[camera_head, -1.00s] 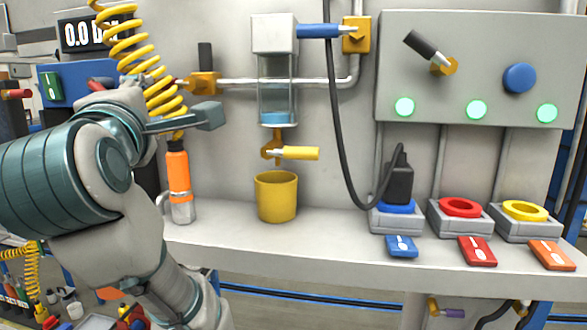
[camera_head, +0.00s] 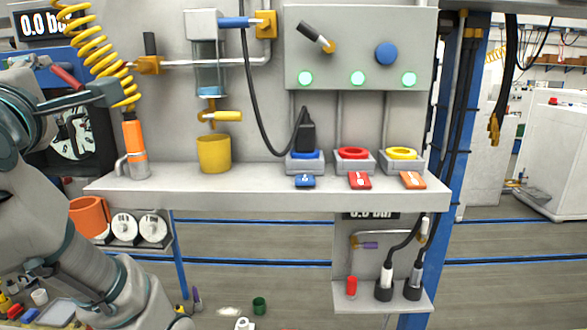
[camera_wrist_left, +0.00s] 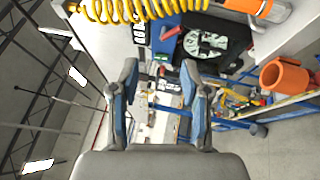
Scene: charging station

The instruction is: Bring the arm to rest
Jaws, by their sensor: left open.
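My left arm comes in at the left edge of the head view. Its gripper (camera_head: 92,97) is by the yellow coiled hose, left of the orange-handled tool, and only part of it shows. In the left wrist view the gripper (camera_wrist_left: 160,80) has its two fingers apart with nothing between them. My right arm and gripper are not in view.
A shelf (camera_head: 250,189) holds a yellow cup (camera_head: 214,153), an orange-handled tool (camera_head: 135,141) and several switch boxes. The yellow coiled hose (camera_head: 98,50) hangs close to my gripper. An orange mug (camera_head: 90,216) stands lower left. Open floor lies at right.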

